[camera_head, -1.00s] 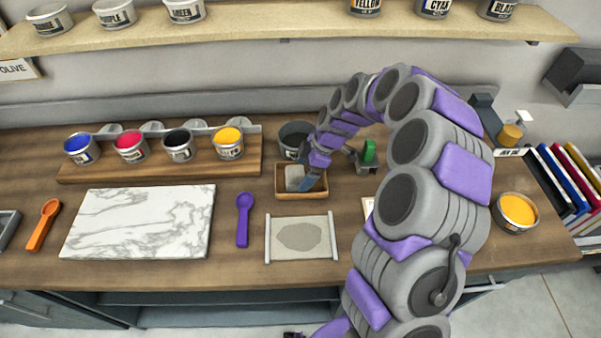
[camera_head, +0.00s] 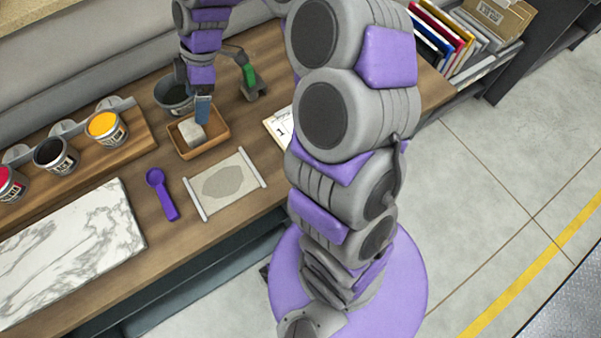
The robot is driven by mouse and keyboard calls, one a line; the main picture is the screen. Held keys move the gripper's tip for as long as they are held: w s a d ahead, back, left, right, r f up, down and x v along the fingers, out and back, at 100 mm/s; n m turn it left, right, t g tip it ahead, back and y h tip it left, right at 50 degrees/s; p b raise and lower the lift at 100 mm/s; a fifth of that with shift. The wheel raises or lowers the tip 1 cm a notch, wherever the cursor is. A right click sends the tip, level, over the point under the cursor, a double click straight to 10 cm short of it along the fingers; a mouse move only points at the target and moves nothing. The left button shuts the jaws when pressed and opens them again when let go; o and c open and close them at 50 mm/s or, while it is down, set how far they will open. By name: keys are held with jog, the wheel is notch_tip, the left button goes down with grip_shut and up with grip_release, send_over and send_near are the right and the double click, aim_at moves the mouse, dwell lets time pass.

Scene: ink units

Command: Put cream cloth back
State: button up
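A pale, cream-grey folded cloth (camera_head: 190,131) lies in a small wooden tray (camera_head: 212,143) on the workbench. My gripper (camera_head: 203,112) points down at the tray, with its blue fingers close above and behind the cloth. I cannot tell whether the fingers touch the cloth, nor whether they are open or shut.
A dark pot (camera_head: 172,96) stands behind the tray, and a green-handled tool (camera_head: 249,78) is to its right. A mat with a grey patch (camera_head: 226,185), a purple spoon (camera_head: 162,195) and a marble slab (camera_head: 70,250) lie in front and left. Paint cans (camera_head: 106,127) stand on a wooden rack.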

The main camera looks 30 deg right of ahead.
jog(key=s+d+r+m+h, duration=0.1)
jog(key=s+m, duration=0.4)
jog(key=s, duration=0.6)
jog(key=s+d+r+m+g+h, duration=0.1)
jog(key=s+d+m, duration=0.3)
jog(key=s, duration=0.7)
jog(key=s+d+r+m+h, duration=0.2)
jog(key=s+m, duration=0.5)
jog(key=s, duration=0.4)
jog(key=shift+d, duration=0.3)
jog(key=shift+w+r, duration=0.1)
